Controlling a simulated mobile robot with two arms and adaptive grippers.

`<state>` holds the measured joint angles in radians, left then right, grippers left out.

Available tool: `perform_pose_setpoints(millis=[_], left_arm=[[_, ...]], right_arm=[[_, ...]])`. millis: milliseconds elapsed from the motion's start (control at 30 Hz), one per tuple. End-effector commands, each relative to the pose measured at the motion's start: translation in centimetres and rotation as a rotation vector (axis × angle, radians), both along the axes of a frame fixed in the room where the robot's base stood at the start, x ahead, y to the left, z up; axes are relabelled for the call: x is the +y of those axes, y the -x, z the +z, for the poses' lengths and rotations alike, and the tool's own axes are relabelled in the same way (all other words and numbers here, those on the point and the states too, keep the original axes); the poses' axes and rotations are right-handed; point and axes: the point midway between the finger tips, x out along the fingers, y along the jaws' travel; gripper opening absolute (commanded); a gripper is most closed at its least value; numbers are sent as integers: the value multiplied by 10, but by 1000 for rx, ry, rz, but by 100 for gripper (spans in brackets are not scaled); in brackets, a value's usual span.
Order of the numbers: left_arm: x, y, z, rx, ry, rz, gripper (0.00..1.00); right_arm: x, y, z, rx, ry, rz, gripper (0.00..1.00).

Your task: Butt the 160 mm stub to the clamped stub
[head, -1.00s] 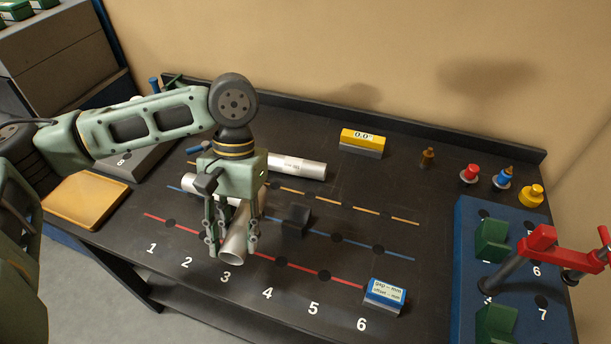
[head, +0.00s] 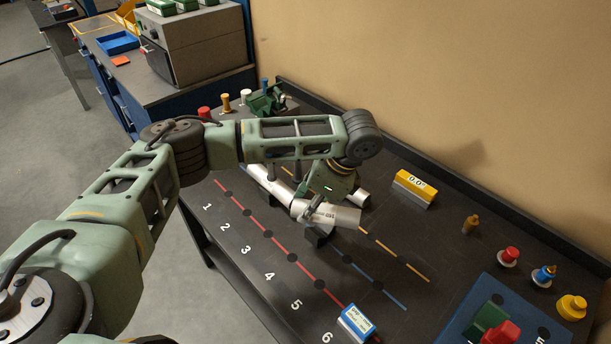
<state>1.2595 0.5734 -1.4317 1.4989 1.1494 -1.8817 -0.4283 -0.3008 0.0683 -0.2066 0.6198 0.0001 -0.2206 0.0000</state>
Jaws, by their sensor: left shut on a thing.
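My left gripper (head: 316,208) is shut on a silver tube stub (head: 340,217) with small dark print on its side. The held stub lies roughly level, over or on a small black support block (head: 317,237). A second silver tube (head: 266,181) lies to its left along the blue line. The near ends of these two tubes look close together; I cannot tell whether they touch. Part of another silver tube (head: 360,197) shows behind my gripper, near the yellow line. My wrist hides much of the joint area. My right gripper is out of view.
A yellow block reading 0.0° (head: 413,188) stands toward the back. A blue-and-white gap/offset display (head: 357,322) stands at the front. A blue fixture board (head: 510,308) with green and red parts is at lower right. The table right of the held stub is mostly clear.

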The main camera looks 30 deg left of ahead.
Motion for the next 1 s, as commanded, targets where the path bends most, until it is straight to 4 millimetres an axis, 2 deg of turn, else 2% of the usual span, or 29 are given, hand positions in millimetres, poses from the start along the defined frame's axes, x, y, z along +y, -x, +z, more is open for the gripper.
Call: perform_pose_setpoints(millis=[33,200,400,667,1000], left_arm=[[5,-8,6,0,2,-83,0],[23,-32,8,-1,2,-359,0],[33,-47,10,-2,3,-541,0],[35,-50,2,-2,4,-583,0],[35,-49,-26,-1,3,-582,0]], right_arm=[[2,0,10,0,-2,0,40],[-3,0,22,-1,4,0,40],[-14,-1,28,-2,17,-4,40],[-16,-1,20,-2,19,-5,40],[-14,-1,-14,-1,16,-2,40]])
